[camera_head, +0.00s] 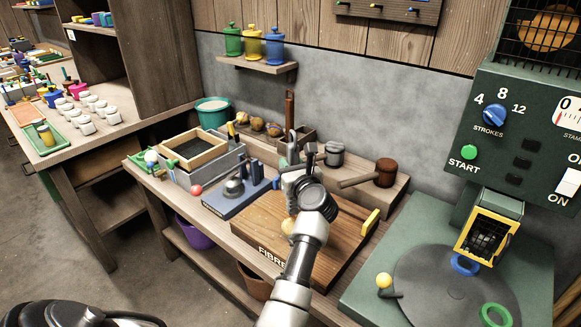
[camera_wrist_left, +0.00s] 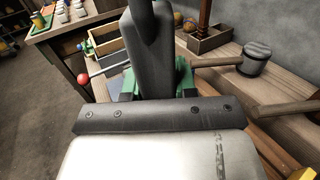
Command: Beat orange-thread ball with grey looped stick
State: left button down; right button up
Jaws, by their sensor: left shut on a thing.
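My left gripper (camera_head: 302,160) is over the back of the wooden board marked FIBRE (camera_head: 335,250). It is shut on a dark grey stick-like thing (camera_wrist_left: 155,50), which rises between green-edged fingers in the left wrist view. This looks like the grey looped stick, but I cannot make out its loop. A small pale tan ball (camera_head: 287,226) rests on the board, partly hidden by my left arm. I cannot tell whether it has orange thread. My right gripper is not in view.
To the left are a blue stand (camera_head: 240,190) and a wooden frame (camera_head: 205,150). A green machine (camera_head: 520,150) with a round plate stands at right. The board's right half is clear.

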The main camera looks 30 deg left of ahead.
aim_at(295, 148)
pick_arm(q)
jog(key=shift+r, duration=0.95)
jog(key=shift+s+f, duration=0.1)
jog(key=shift+f, duration=0.05)
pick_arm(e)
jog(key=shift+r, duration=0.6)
pick_arm(q)
notch_tip(295, 148, up, 5)
jog(key=p, duration=0.4)
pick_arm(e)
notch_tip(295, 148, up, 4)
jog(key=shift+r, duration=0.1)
